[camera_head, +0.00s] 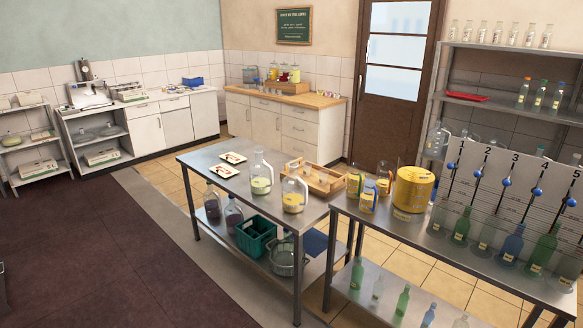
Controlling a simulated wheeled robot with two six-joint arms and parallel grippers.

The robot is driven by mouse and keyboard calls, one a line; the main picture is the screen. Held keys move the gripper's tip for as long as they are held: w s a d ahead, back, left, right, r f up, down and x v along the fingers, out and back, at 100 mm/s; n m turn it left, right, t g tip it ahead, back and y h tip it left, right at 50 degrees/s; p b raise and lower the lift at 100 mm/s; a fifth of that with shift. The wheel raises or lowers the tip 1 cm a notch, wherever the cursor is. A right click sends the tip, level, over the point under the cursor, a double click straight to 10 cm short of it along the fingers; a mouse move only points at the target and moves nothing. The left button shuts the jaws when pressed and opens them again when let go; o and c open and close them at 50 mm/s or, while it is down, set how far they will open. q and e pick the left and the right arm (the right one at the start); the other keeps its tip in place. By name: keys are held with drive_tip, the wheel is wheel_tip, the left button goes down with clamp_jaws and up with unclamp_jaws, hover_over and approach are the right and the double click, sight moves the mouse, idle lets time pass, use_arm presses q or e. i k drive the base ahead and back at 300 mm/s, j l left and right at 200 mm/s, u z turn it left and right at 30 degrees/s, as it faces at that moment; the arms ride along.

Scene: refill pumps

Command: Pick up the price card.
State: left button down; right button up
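I cannot single out a price card with certainty. Two small white flat pieces with dark and reddish marks lie on the left metal table: the far one (233,157) and the near one (223,171). Their print is too small to read. Small pale labels show on several jugs and bottles, also unreadable at this size. Neither of my grippers is recognisable in the head view; only a dark sliver shows at the lower left edge.
The left metal table (205,157) also bears glass jugs (261,176) and a wooden tray (318,181). The right metal table (430,235) carries a yellow drum (412,190), yellow-labelled jars and a numbered pump panel (520,180). Dark floor (100,250) is clear at left.

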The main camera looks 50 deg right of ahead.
sight(233, 158)
drive_tip(key=i+l+z, duration=0.2)
drive_tip(key=z, duration=0.15)
drive_tip(key=i+l+z, duration=0.55)
drive_tip(key=z, duration=0.2)
drive_tip(key=i+l, duration=0.15)
drive_tip(key=i, duration=0.35)
drive_tip(key=i+l+z, duration=0.15)
drive_tip(key=i, duration=0.35)
drive_tip(key=i+l, duration=0.2)
drive_tip(key=i, duration=0.15)
drive_tip(key=i+l, duration=0.25)
drive_tip(key=i+j+z, duration=0.15)
drive_tip(key=i+j, duration=0.65)
drive_tip(key=i+j+z, duration=0.1)
drive_tip(key=i+j, duration=0.75)
drive_tip(key=i+j+z, duration=0.15)
drive_tip(key=i+j, duration=0.65)
drive_tip(key=j, duration=0.15)
